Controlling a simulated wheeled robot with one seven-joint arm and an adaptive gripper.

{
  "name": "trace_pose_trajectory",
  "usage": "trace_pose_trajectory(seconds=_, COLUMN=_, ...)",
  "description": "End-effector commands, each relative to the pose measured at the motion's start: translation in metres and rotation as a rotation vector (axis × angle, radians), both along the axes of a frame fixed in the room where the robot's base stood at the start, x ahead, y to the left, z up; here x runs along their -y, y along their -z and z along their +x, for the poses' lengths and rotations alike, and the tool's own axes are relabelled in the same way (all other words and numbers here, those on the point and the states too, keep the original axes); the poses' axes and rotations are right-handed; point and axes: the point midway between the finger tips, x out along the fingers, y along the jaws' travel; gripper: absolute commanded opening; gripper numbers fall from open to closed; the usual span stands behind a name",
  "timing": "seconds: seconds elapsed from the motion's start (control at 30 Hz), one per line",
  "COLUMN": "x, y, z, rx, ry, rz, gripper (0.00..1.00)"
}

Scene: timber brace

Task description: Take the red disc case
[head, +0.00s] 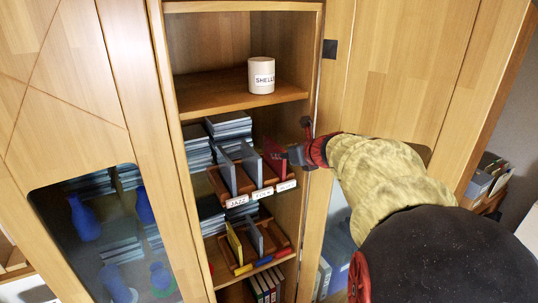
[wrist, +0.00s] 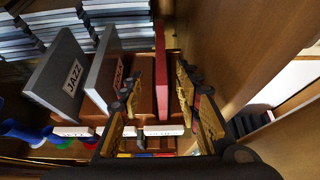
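The red disc case (head: 273,155) stands upright in the right-hand slot of a wooden rack on the middle shelf of the open cabinet. It also shows edge-on in the wrist view (wrist: 161,75). My gripper (head: 297,147) is at the front of that slot, close to the case. In the wrist view its two fingers (wrist: 157,88) are apart, one on each side of the case in the picture, with gaps between. I cannot tell how far the case reaches between the fingers. Part of the case is hidden by my gripper in the head view.
A dark case labelled JAZZ (wrist: 58,75) and another grey case (wrist: 103,70) stand left of the red one. The cabinet's right side panel (wrist: 215,40) is close on the right. A SHELLS canister (head: 261,76) stands above; a lower rack (head: 258,252) holds more cases.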

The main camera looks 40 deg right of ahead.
Motion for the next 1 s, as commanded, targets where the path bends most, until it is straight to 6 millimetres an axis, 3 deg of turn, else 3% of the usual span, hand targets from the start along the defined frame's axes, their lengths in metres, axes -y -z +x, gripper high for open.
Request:
trace_pose_trajectory(seconds=0.7, x=0.017, y=0.041, z=0.06, rx=0.0, ry=-0.001, rz=0.0, gripper=0.33)
trace_pose_trajectory(seconds=1.0, x=0.017, y=0.043, z=0.063, rx=0.001, ry=0.0, rz=0.0, gripper=0.33)
